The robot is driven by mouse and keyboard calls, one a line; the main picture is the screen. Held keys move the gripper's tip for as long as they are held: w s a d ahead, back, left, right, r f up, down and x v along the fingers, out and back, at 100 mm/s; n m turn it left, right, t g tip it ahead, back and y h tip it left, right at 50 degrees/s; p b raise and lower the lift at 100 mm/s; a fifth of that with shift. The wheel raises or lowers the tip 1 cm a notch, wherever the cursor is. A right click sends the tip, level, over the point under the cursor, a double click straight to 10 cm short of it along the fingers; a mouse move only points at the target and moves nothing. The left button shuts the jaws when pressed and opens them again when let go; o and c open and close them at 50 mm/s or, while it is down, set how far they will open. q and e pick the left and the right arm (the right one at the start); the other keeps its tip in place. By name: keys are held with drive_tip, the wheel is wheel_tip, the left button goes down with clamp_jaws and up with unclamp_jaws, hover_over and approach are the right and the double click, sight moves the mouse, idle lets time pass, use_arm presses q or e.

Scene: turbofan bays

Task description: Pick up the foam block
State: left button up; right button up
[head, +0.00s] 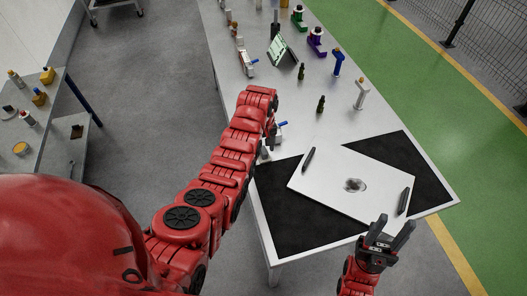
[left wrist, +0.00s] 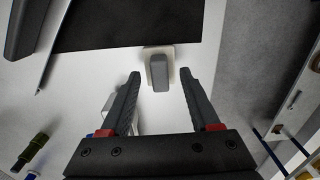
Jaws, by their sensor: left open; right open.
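The foam block seems to be the small pale block with a grey upper part (left wrist: 159,72) on the table, close to the edge of the black mat, in the left wrist view. My left gripper (left wrist: 160,76) is open and points down at it. Its two fingertips lie on either side of the block in the picture, with gaps on both sides; I cannot tell the height left. In the head view the left gripper (head: 269,138) is over the table's left side, and the arm partly hides the block. My right gripper (head: 394,228) is open and empty near the table's front right.
A pale panel with two dark handles (head: 350,186) lies on the black mat (head: 290,215), right of my left gripper. A blue-handled tool (head: 277,125) lies close to that gripper. A tablet (head: 281,53), bottles and stands line the far table. A side table (head: 50,125) is at left.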

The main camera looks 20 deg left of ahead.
use_arm(q)
drive_tip(key=shift+f, duration=1)
clamp_jaws()
drive_tip(key=shift+r, duration=0.1)
